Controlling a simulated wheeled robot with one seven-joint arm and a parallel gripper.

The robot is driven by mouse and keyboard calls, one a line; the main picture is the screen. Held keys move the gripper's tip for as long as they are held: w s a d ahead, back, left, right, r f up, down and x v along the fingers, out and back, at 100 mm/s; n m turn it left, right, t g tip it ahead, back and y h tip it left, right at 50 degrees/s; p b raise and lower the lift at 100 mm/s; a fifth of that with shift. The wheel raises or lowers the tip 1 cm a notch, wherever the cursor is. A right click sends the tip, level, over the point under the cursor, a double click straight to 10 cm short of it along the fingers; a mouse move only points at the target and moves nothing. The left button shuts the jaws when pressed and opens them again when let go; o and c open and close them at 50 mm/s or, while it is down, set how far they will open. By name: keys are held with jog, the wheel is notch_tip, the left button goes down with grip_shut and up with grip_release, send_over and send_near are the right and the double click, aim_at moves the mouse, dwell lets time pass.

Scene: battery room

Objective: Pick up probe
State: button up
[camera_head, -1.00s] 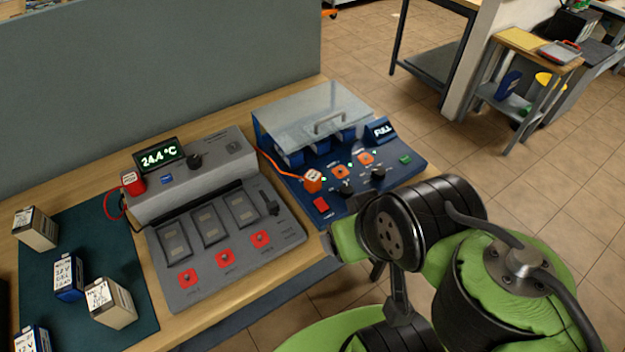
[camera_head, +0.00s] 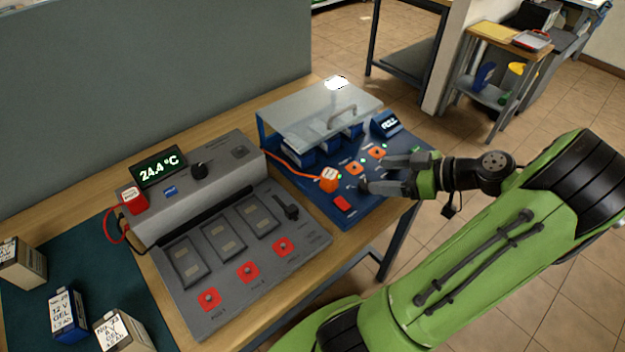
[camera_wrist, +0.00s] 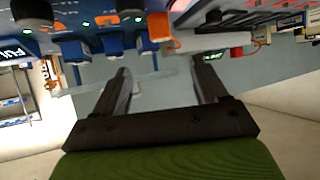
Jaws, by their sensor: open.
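Two cabled blocks could be the probe. An orange-red block with a white label (camera_head: 329,180) sits on the blue panel's left front, an orange cable running from it. A red block (camera_head: 133,201) with a red cable sits at the left end of the grey station. My gripper (camera_head: 376,174) is open and empty over the blue panel, its fingers pointing left, just right of the orange-red block. In the wrist view the orange-red block (camera_wrist: 160,27) appears above and between my spread fingers (camera_wrist: 162,72), apart from them.
The blue station has a clear lid (camera_head: 318,112) with a handle, and knobs and a red switch (camera_head: 343,203) near my fingers. The grey station (camera_head: 215,262) shows 24.4 °C. Batteries stand on a dark green mat (camera_head: 85,245) at left.

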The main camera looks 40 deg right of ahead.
aim_at(337, 176)
jog(key=b+x, duration=0.1)
jog(key=x, duration=0.4)
jog(key=b+x, duration=0.1)
jog(key=x, duration=0.4)
jog(key=b+x, duration=0.1)
jog(key=x, duration=0.4)
jog(key=shift+f, duration=0.35)
jog(key=shift+r, duration=0.1)
jog(key=c, duration=1.2)
